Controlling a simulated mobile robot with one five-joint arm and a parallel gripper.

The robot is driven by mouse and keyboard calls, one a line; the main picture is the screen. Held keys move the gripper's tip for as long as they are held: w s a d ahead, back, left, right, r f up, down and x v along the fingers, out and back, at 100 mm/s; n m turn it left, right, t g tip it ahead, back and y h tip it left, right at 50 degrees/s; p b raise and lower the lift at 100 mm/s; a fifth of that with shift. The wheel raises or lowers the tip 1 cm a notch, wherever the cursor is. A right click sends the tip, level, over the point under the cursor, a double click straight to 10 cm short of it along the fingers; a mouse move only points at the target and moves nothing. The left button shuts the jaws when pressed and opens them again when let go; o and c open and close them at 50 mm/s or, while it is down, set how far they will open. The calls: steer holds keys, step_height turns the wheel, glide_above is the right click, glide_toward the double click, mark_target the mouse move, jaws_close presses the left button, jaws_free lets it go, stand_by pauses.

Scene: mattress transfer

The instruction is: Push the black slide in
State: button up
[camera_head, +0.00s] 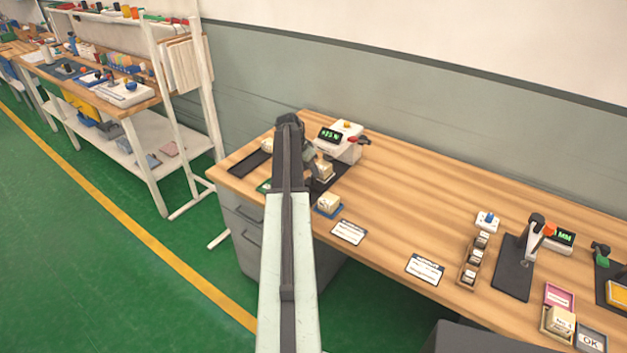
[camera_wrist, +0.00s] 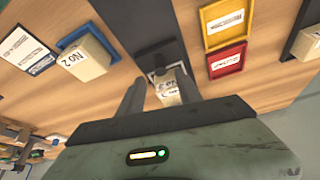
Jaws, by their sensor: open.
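A black slide (camera_wrist: 142,24) shows in the wrist view as a dark strip running down from the top edge toward my gripper. In the head view a dark strip (camera_head: 322,185) shows beside my arm, in front of a white device with a green display (camera_head: 338,141). My gripper (camera_wrist: 160,92) is open, its two fingers pointing toward the strip's near end. A cream block with a label (camera_wrist: 168,88) shows between and beyond the fingers; contact cannot be told. In the head view my arm hides much of the slide and the gripper tips.
A cream block marked No 2 (camera_wrist: 82,58) sits on a blue tray, which also shows in the head view (camera_head: 328,212). Yellow (camera_wrist: 226,20) and red (camera_wrist: 227,60) trays lie right of the strip. White cards (camera_head: 348,232) lie on the wooden desk (camera_head: 400,205), whose middle is mostly clear.

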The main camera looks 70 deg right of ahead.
steer(key=b+x, duration=0.5)
steer(key=x, duration=0.1)
steer(key=shift+f, duration=0.25)
steer(key=shift+r, duration=0.1)
jaws_close()
stand_by(0.9)
